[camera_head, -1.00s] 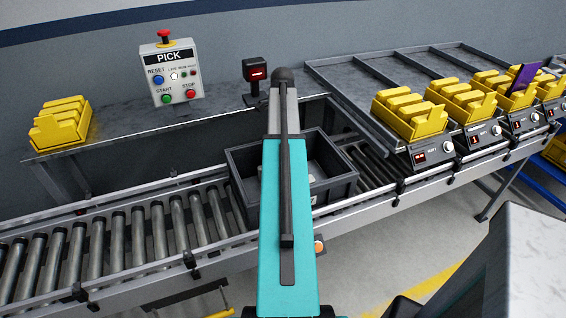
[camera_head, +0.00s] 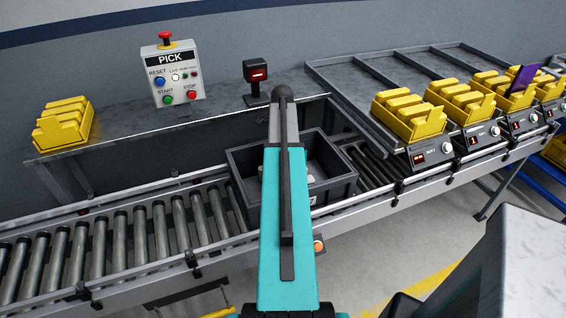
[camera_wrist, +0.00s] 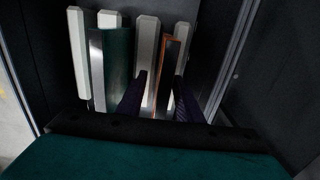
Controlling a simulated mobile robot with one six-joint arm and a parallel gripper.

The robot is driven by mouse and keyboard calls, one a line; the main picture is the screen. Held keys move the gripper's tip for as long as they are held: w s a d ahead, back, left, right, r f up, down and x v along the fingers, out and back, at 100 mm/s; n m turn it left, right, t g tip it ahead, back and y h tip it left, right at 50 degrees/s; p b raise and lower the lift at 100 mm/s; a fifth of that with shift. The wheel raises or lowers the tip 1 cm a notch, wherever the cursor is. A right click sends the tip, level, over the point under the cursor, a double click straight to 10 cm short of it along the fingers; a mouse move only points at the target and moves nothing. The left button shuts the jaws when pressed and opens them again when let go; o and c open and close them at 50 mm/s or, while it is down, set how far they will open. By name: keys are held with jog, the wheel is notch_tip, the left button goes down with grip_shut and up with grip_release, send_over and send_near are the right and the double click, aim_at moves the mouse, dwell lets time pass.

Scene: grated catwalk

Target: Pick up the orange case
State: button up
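The orange case (camera_wrist: 165,75) shows in the wrist view as a thin upright piece with an orange edge and a dark grey face. It stands inside the dark tote, among pale upright pieces (camera_wrist: 148,48). My gripper (camera_wrist: 158,92) is open, with one dark finger to each side of the case's lower part. I cannot tell whether the fingers touch it. A teal case (camera_wrist: 117,65) stands to the left. In the head view the grey tote (camera_head: 333,190) sits on the conveyor. My arm hides part of it, and the gripper and orange case cannot be seen there.
A roller conveyor (camera_head: 140,238) runs under the tote. A PICK control box (camera_head: 174,75) and a small scanner-like display (camera_head: 257,75) stand on the shelf behind. Yellow racks (camera_head: 410,115) line the right, one holding a purple case (camera_head: 522,78). Another yellow rack (camera_head: 63,126) stands left.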

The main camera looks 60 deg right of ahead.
dwell(0.3)
grip_shut()
jog(key=shift+r, duration=0.1)
jog(key=shift+r+b, duration=1)
jog(key=shift+r, duration=3.9)
